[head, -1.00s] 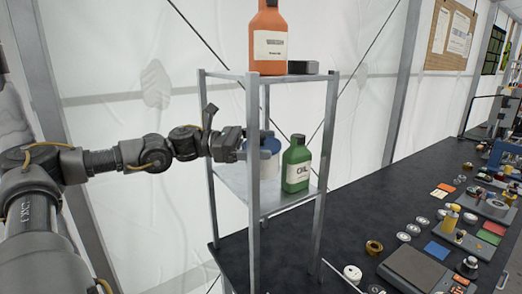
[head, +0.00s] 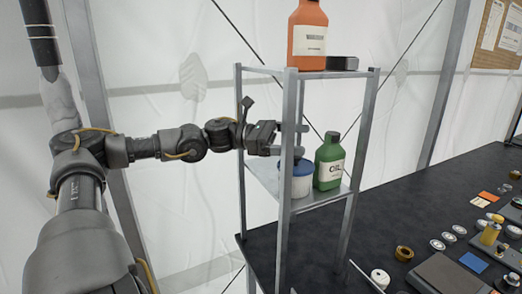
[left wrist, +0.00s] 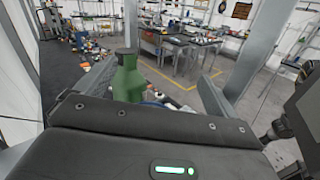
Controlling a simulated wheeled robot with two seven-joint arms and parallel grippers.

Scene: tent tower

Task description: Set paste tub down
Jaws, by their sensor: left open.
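The paste tub (head: 300,180), white with a blue lid, stands on the middle shelf (head: 262,178) of the metal rack, partly behind a front post. My left gripper (head: 298,140) is open, with its fingers just above the tub's lid, reaching in past the rack post. In the left wrist view, the gripper body hides most of the tub; a bit of blue (left wrist: 152,104) shows behind it. My right gripper is in neither view.
A green oil bottle (head: 329,162) stands right of the tub on the same shelf; it also shows in the left wrist view (left wrist: 128,78). An orange bottle (head: 307,38) and a dark box (head: 343,63) sit on the top shelf. Rack posts (head: 287,150) stand close to my gripper.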

